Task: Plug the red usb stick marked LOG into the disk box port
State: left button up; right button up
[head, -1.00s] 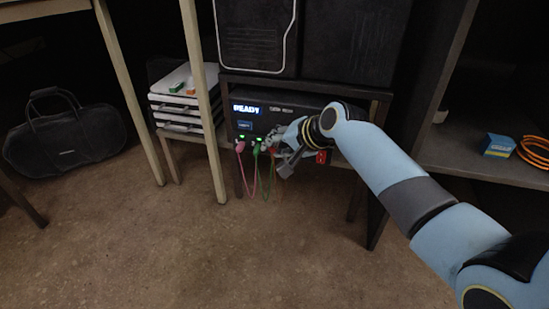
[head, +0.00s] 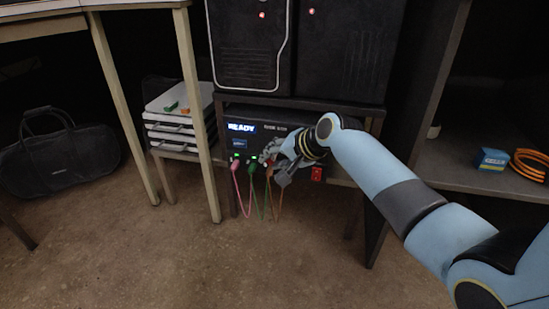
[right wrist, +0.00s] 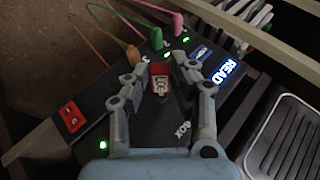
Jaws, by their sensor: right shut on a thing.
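The black disk box (head: 290,118) sits on the low shelf, its lit READY display (head: 241,128) facing out. My right gripper (head: 270,155) is at the box front, beside the plugged cables. In the right wrist view my right gripper (right wrist: 162,66) is shut on a small red usb stick (right wrist: 158,73) with a pale label, too small to read surely. The stick is in front of the disk box (right wrist: 160,120). I cannot tell whether its plug is inside a port. In the head view the fingers mostly hide the stick. My left gripper is not in view.
Pink (head: 235,172), green (head: 254,178) and orange (head: 277,190) cables hang from the box front close to my fingers. A red switch (head: 317,173) is to the right. A table leg (head: 196,110) stands left of the box. The floor in front is clear.

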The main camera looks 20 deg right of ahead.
jog(key=shift+w+d, duration=0.25)
jog(key=shift+w, duration=0.1)
dwell(0.9)
jog(key=shift+p, duration=0.55)
jog(key=shift+w+d, duration=0.2)
jog(key=shift+w, duration=0.1)
dwell(0.9)
dwell(0.7)
jog(key=shift+w+d+r+p, duration=0.1)
jog(key=shift+w+d+p, duration=0.1)
jog(key=shift+p, duration=0.15)
dwell(0.5)
jog(key=o, duration=0.9)
jog(key=shift+o, duration=0.2)
